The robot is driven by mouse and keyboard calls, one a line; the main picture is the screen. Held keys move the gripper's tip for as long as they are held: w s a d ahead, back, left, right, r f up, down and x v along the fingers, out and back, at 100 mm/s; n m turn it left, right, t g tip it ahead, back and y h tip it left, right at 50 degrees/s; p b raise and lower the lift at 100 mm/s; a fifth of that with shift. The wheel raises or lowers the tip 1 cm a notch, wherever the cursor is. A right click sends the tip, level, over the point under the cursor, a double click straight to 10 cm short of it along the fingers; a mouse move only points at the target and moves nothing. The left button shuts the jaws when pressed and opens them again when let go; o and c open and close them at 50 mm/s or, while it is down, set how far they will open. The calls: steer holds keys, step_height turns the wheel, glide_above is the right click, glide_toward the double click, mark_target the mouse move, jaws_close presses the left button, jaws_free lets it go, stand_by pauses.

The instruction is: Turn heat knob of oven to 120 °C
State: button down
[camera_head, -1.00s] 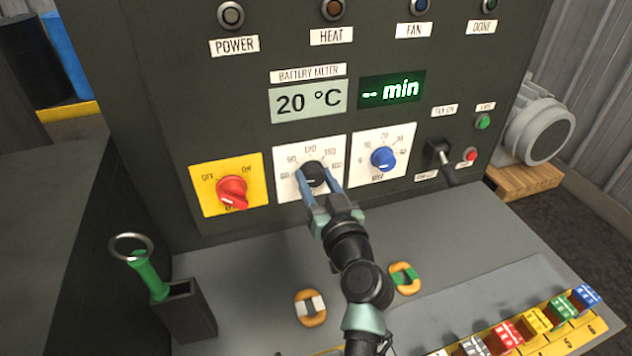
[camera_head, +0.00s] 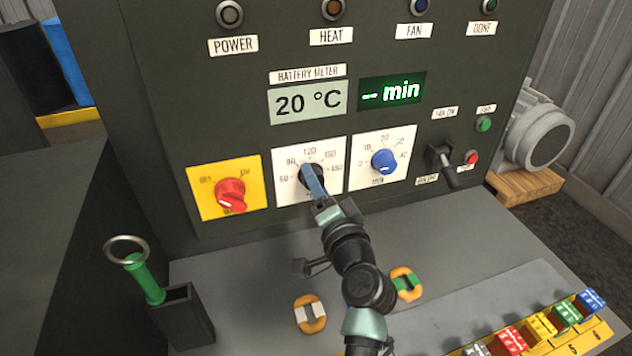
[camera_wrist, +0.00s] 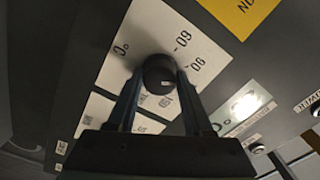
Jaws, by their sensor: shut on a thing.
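The black heat knob (camera_head: 307,171) sits on a white dial plate (camera_head: 287,187) marked in degrees, with 120 at the top. My gripper (camera_head: 313,181) is shut on this knob, its fingers seen nearly edge-on in the head view. In the wrist view the two dark fingers (camera_wrist: 158,82) lie on either side of the round heat knob (camera_wrist: 157,70). The fingers hide part of the knob, and I cannot tell which number it points to. The grey display (camera_head: 307,103) above reads 20 °C.
A red knob (camera_head: 231,194) on a yellow plate is left of the dial. A blue knob (camera_head: 384,161) on a white plate is close on the right. A black lever (camera_head: 445,165) sticks out further right. A green-handled tool (camera_head: 147,279) stands in a holder at lower left.

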steer(key=m+p, duration=0.1)
steer(key=m, duration=0.4)
steer(key=shift+f, duration=0.1)
steer(key=shift+m, duration=0.3)
stand_by(0.4)
steer(key=shift+c, duration=1.5)
jaws_free()
steer(key=b+v, duration=0.2)
steer(key=v, duration=1.1)
